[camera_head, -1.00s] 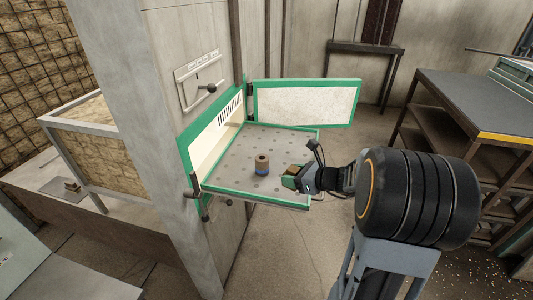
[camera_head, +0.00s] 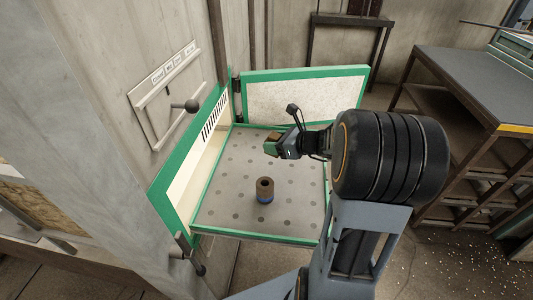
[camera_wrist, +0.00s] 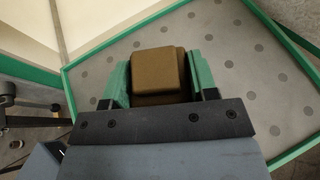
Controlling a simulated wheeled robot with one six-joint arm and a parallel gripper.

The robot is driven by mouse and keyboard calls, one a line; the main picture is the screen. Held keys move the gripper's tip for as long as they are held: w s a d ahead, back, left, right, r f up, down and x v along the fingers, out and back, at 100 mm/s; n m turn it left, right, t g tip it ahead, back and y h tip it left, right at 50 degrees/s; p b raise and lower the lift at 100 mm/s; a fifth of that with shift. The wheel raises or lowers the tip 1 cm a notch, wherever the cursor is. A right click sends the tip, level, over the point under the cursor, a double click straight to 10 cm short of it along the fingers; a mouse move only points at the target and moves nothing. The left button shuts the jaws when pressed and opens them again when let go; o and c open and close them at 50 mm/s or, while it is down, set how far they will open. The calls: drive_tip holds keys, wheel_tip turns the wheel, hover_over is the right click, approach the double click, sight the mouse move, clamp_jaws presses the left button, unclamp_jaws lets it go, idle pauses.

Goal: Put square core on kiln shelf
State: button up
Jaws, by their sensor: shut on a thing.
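The square core (camera_wrist: 157,70) is a brown, blocky piece between the green fingers of my gripper (camera_wrist: 158,85) in the wrist view. In the head view my gripper (camera_head: 272,146) is shut on the core (camera_head: 275,138) over the back part of the kiln shelf (camera_head: 235,168). The shelf is a grey plate with darker round spots and a green rim. A round brown core with a hole in its top and a blue band (camera_head: 265,190) stands upright on the shelf, nearer the front. I cannot tell how high the square core is above the shelf.
The open kiln door (camera_head: 300,95), green-framed with a pale panel, stands behind the shelf. The kiln's green frame and slotted wall (camera_head: 215,120) border the left side. A lever with a dark knob (camera_head: 190,105) sticks out further left. Much of the shelf is bare.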

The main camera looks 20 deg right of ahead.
drive_tip(key=w+d+f, duration=0.1)
drive_tip(key=w+f, duration=0.2)
drive_tip(key=w, duration=0.1)
drive_tip(key=w+d+f, duration=0.2)
drive_tip(key=w+f, duration=0.1)
drive_tip(key=w+d+f+p, duration=0.1)
drive_tip(key=w+f, duration=0.1)
drive_tip(key=w, duration=0.2)
drive_tip(key=shift+w+d+f, duration=0.2)
drive_tip(key=shift+w+f, duration=0.1)
drive_tip(key=shift+f, duration=0.1)
drive_tip(key=shift+w+d+f, duration=0.1)
drive_tip(key=shift+w+f, duration=0.15)
drive_tip(key=shift+f, duration=0.1)
drive_tip(key=shift+f+p, duration=0.35)
drive_tip(key=shift+f, duration=1.2)
drive_tip(key=shift+f, duration=0.15)
drive_tip(key=o, duration=1)
